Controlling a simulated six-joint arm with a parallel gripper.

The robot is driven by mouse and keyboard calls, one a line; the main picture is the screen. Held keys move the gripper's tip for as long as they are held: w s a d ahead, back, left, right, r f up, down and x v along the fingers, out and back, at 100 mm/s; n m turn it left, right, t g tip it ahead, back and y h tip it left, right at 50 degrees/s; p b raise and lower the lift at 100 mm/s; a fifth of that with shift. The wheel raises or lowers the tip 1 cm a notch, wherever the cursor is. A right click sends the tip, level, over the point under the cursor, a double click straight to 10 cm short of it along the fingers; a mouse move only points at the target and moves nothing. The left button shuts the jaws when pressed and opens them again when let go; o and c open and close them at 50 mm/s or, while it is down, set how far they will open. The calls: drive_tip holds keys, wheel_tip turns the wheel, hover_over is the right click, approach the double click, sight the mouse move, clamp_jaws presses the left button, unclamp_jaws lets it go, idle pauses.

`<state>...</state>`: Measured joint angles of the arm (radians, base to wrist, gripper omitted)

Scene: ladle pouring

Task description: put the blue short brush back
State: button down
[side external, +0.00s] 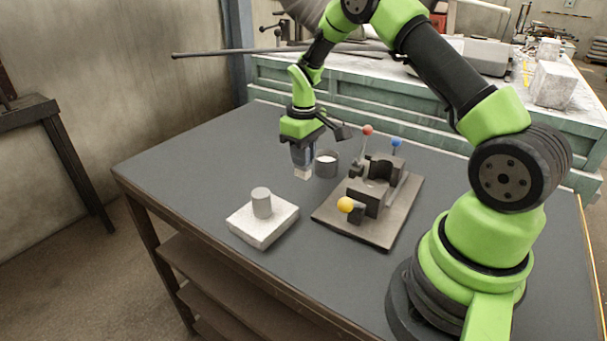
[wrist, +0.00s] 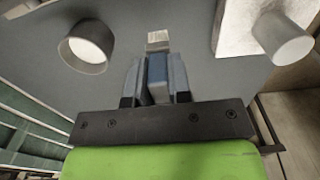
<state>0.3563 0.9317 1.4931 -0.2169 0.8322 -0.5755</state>
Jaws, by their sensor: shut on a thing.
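My gripper (side external: 301,150) points down above the table, left of the dark cup. It is shut on the blue short brush, which hangs with its pale bristles (side external: 303,173) downward. In the wrist view the blue handle (wrist: 158,78) sits between my two grey fingers, and the pale bristle end shows beyond them. A dark stand on a base plate (side external: 335,221) is to the right, with red (side external: 368,130), blue (side external: 396,142) and yellow (side external: 345,204) balls on it. I cannot tell whether the bristles touch the table.
A dark cup (side external: 326,170) with white contents stands just right of the brush; it also shows in the wrist view (wrist: 104,62). A white slab (side external: 249,232) bearing a grey cylinder (side external: 262,202) lies nearer the front edge. The table's left part is clear.

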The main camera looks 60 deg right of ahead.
sight(303, 171)
drive_tip(key=shift+f, duration=2.2)
drive_tip(key=c, duration=1.1)
unclamp_jaws()
drive_tip(key=shift+f, duration=0.15)
drive_tip(key=shift+o, duration=0.2)
